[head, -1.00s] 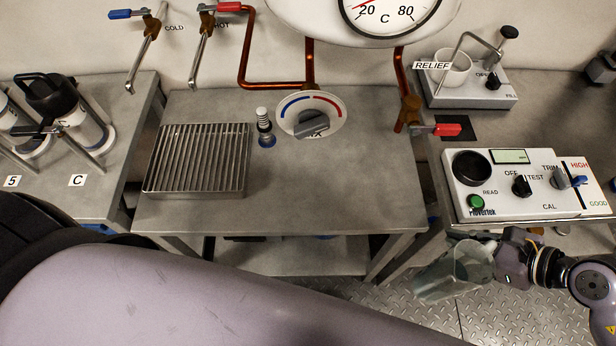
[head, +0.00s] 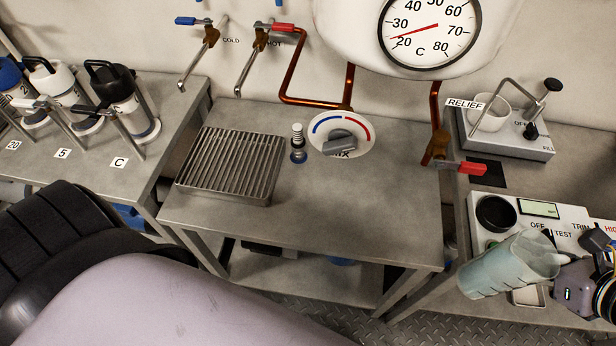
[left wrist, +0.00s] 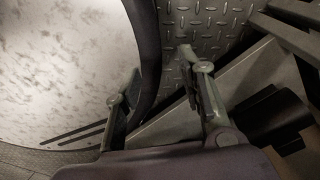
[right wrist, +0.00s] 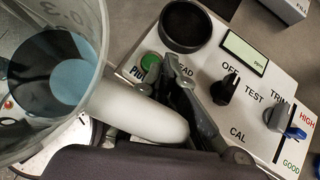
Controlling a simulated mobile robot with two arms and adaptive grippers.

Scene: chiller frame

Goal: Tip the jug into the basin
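A clear jug (head: 505,265) with pale blue liquid hangs in front of the instrument panel at the right of the head view. In the right wrist view the jug (right wrist: 85,75) shows its inside and a pale handle (right wrist: 140,108). My right gripper (right wrist: 180,98) is shut on the jug's handle; it also shows in the head view (head: 566,268). My left gripper (left wrist: 165,85) is open and empty, its fingers apart over the floor side. A slatted metal grille (head: 232,165) lies on the middle table; I cannot tell whether it covers the basin.
The middle table (head: 350,215) has free room right of the grille. A small spring-topped fitting (head: 298,150) and the MIX dial (head: 342,135) stand behind. The instrument panel (right wrist: 200,55) is close beside my right gripper. Hot and cold taps hang above; flasks stand at left.

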